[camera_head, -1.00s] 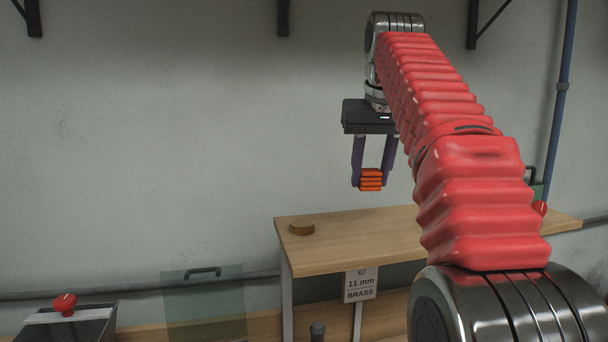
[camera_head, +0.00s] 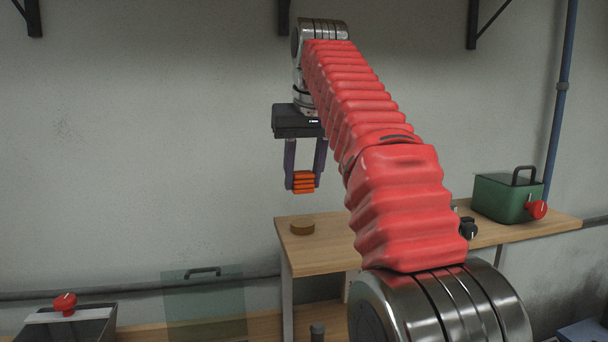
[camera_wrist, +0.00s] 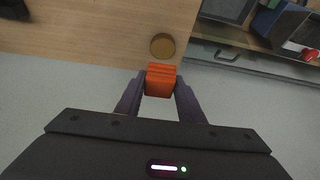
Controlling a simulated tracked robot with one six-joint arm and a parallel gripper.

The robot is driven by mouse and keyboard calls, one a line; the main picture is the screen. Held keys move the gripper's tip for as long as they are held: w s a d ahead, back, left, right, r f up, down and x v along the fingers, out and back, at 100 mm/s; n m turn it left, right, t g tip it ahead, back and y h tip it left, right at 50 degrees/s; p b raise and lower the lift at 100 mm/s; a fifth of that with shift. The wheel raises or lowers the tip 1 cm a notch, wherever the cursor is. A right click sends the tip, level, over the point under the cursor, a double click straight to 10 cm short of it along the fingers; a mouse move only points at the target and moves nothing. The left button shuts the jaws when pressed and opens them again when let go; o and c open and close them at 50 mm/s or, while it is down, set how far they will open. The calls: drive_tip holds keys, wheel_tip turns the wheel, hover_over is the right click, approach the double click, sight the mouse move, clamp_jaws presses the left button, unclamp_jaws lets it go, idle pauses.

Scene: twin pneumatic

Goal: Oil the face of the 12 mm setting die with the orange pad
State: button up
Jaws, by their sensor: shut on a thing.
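The orange pad (camera_head: 303,182) is ribbed and blocky, and it is held in the air between the fingertips of my gripper (camera_head: 303,184). The gripper is shut on the pad, which also shows in the wrist view (camera_wrist: 160,80). Below the pad, a round brown disc (camera_head: 302,228) lies flat at the left end of the raised wooden shelf. The disc also shows in the wrist view (camera_wrist: 162,46), just beyond the pad. Pad and disc are apart in the head view. No 12 mm marking is visible, so I cannot tell which die is which.
The raised wooden shelf (camera_head: 325,255) is otherwise clear at its left end. A green box with a handle and red knob (camera_head: 505,198) stands at its right. A translucent green panel (camera_head: 205,300) and a red knob (camera_head: 65,303) are lower left. My arm hides the shelf's middle.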

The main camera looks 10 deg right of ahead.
sight(304, 193)
drive_tip(key=shift+f, duration=2.95)
drive_tip(key=shift+f, duration=0.55)
drive_tip(key=shift+r, duration=3.55)
drive_tip(key=shift+s, duration=0.15)
